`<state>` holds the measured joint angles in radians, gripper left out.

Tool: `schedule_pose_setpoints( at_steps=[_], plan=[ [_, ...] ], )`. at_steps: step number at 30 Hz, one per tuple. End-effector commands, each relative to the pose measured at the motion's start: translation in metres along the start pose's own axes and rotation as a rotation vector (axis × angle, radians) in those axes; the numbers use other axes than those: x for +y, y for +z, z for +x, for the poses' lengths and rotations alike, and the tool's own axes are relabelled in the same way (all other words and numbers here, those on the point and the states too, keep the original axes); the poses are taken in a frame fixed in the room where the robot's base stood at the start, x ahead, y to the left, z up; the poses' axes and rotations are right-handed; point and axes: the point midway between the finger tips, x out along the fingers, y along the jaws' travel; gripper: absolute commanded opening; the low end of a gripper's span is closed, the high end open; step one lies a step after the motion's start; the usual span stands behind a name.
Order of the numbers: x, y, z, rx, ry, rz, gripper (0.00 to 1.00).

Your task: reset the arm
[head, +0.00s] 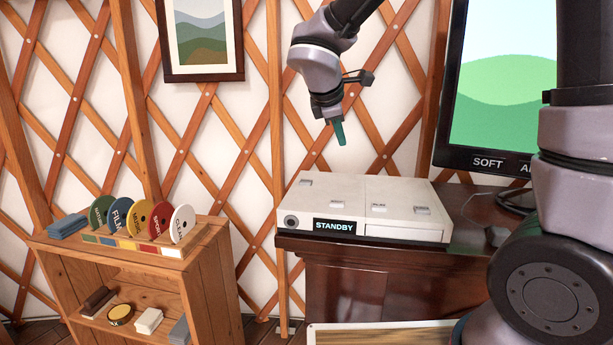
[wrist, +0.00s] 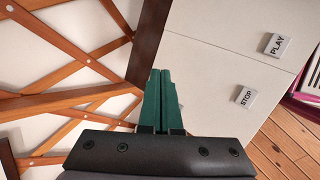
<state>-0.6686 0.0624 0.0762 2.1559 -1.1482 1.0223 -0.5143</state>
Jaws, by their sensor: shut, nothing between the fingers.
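My gripper (head: 339,132) hangs above the white disc player, pointing down, with its green fingers together and nothing between them. In the wrist view my gripper (wrist: 160,75) shows its two green fingers side by side, over the edge of the player's top. The white player (head: 335,187) stands on a dark wooden cabinet (head: 330,275), and its front display (head: 335,226) reads STANDBY. In the wrist view the player's top carries a PLAY button (wrist: 277,44) and a STOP button (wrist: 245,96). The fingers are apart from the player.
At left, a wooden shelf (head: 215,255) holds a rack of several coloured discs (head: 160,222), a blue block (head: 68,226) and small items below. A screen (head: 500,90) stands at the right behind my arm. The lattice wall (head: 235,130) is close behind the player.

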Motion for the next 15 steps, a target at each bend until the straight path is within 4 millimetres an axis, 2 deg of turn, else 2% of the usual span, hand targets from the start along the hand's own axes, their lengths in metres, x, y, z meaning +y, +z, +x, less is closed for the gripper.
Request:
schedule_pose_setpoints(
  at_steps=[1,3,6,10,15],
  plan=[
    [-0.002,0.036,-0.006,0.003,-0.041,0.16,0.0],
    [-0.014,0.075,-0.015,0.015,-0.107,0.392,0.0],
    [-0.034,0.121,-0.031,0.041,-0.191,0.721,0.0],
    [-0.062,0.163,-0.055,0.094,-0.282,1.148,0.0],
    [-0.091,0.192,-0.085,0.194,-0.372,1.636,0.0]
  ],
)
